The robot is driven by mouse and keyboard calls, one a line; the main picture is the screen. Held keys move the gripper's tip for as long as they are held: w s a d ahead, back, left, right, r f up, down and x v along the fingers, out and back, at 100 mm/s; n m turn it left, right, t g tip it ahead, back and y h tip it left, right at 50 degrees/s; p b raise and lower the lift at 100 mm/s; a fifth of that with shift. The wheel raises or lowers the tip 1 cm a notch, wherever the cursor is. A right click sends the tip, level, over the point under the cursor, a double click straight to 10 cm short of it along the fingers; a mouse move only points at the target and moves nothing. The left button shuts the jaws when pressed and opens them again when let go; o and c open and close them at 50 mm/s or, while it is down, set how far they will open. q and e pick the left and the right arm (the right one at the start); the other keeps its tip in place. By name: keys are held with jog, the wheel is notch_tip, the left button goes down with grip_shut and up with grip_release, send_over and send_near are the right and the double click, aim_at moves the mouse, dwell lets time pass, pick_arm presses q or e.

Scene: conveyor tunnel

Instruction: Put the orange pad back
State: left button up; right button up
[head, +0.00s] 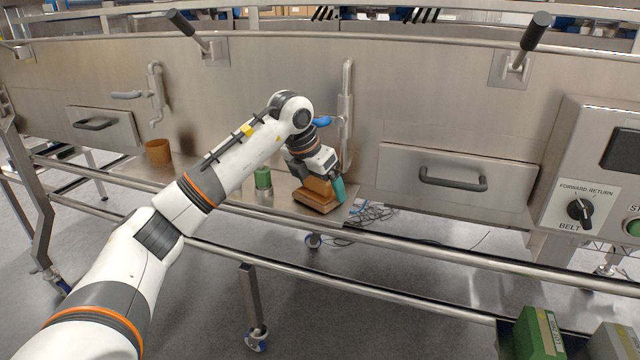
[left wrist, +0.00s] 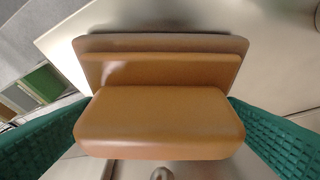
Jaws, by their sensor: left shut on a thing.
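The orange-brown pad (head: 312,202) is a block with a narrower raised grip on a wider stepped base. It is at the metal shelf (head: 282,190) under the tunnel wall, near the shelf's right end. My left gripper (head: 322,187) reaches down over it and is shut on its raised part. In the left wrist view the pad (left wrist: 160,122) fills the middle, with a green ribbed finger at each side. The pad looks level; I cannot tell whether its base touches the shelf. My right gripper is not in view.
A green cylinder (head: 263,178) and a brown cup (head: 158,151) stand on the shelf to the left. Loose cables (head: 372,213) lie to the right. A rail (head: 400,242) runs in front. A drawer (head: 455,178) and belt control panel (head: 590,190) are further right.

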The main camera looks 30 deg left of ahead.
pick_arm(q)
jog(key=shift+s+a, duration=0.1)
jog(key=shift+a, duration=0.05)
jog(key=shift+f, duration=0.1)
jog(key=o, duration=0.8)
